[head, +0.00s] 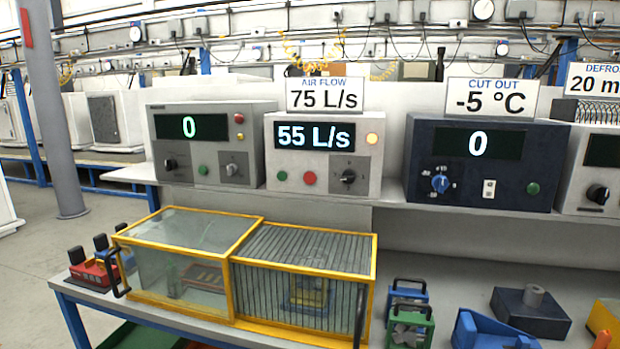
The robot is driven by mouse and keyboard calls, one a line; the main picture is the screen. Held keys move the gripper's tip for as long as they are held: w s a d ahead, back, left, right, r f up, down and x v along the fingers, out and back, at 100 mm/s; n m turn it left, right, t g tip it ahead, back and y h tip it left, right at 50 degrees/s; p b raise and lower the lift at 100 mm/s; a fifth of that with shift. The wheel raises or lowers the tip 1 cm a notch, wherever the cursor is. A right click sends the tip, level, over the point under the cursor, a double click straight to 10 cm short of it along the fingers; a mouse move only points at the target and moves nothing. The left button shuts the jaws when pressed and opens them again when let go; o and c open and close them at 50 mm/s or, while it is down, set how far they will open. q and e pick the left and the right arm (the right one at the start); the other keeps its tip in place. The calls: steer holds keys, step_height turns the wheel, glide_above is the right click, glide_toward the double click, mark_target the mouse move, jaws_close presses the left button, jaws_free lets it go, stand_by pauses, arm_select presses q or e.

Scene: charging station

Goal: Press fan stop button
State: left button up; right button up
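The white air flow unit (283,163) stands on the shelf in the middle of the head view, and its display (315,137) reads 55 L/s. A red button (309,178), likely the fan stop button, sits low on its front. A green button (282,176) is to its left and a black knob (348,176) to its right. The sign (325,94) above says AIR FLOW 75 L/s. Nothing covers the red button. Neither of my grippers shows in this view.
A grey unit (157,150) reading 0 stands to the left, a dark blue unit (420,170) to the right. Below, yellow-framed boxes (261,222) with black handles stand on a lower table among coloured blocks. Open space lies directly before the red button.

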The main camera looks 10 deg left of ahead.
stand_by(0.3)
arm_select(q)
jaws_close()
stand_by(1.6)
